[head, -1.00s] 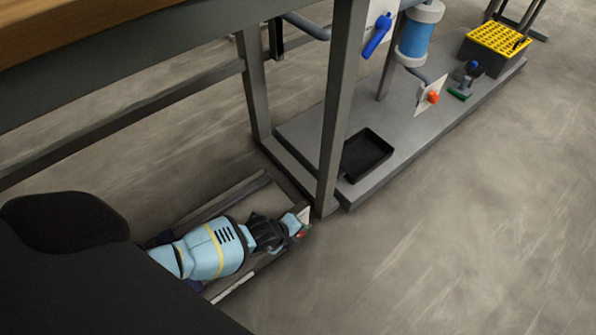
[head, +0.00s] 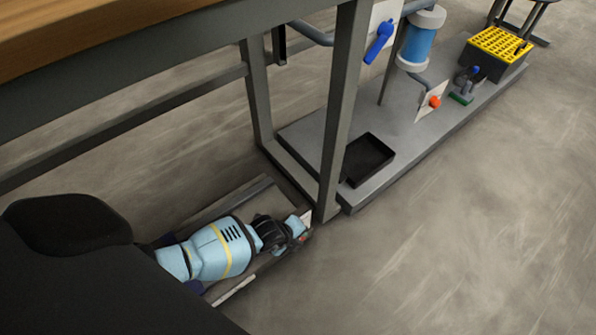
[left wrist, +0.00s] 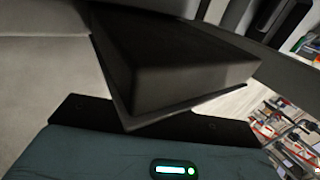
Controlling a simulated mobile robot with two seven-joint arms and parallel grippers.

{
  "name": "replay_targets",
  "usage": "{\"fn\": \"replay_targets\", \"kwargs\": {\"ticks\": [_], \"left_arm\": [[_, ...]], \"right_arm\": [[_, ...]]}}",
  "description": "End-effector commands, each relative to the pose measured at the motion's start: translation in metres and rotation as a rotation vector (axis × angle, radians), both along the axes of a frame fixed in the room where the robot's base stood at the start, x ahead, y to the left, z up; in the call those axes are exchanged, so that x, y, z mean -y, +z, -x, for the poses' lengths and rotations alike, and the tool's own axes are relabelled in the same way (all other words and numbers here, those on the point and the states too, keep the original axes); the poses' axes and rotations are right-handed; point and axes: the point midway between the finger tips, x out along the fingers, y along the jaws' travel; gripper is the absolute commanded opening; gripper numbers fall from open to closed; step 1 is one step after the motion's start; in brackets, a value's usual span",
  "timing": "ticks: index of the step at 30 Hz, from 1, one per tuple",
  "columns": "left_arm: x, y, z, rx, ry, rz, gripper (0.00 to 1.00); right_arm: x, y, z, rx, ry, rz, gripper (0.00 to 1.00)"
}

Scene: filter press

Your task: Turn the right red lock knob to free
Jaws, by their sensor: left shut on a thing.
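A small red knob (head: 301,238) shows at the tip of my left gripper (head: 298,230), low by the foot of the bench leg. A pale plate (head: 306,218) is right beside it. The left gripper is shut on the red knob; the fingers cover most of it, so its turn angle cannot be read. In the left wrist view a dark block-shaped part (left wrist: 180,65) fills the middle, and the knob cannot be made out there. My right gripper is not in view.
The bench leg (head: 338,130) stands close to the gripper. A grey platform (head: 400,145) behind it carries a black tray (head: 368,158), an orange-red knob (head: 435,101) on a white plate, a blue lever (head: 379,42) and a yellow-topped box (head: 497,45). Floor is clear at right.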

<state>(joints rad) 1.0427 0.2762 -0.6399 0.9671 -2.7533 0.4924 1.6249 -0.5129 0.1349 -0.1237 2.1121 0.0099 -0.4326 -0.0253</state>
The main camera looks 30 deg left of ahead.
Motion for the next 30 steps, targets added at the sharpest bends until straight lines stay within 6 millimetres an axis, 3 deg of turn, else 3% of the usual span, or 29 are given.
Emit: {"fn": "replay_targets", "kwargs": {"ticks": [10, 21, 30], "left_arm": [[0.002, 0.003, -0.004, -0.227, 0.000, -0.081, 0.00], [0.002, 0.000, -0.005, -0.446, -0.001, -0.163, 0.00], [0.002, 0.001, -0.005, -0.518, -0.001, -0.189, 0.00]], "right_arm": [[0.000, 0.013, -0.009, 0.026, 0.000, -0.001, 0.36], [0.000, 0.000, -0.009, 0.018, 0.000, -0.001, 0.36], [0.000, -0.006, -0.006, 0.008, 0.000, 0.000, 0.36]]}}
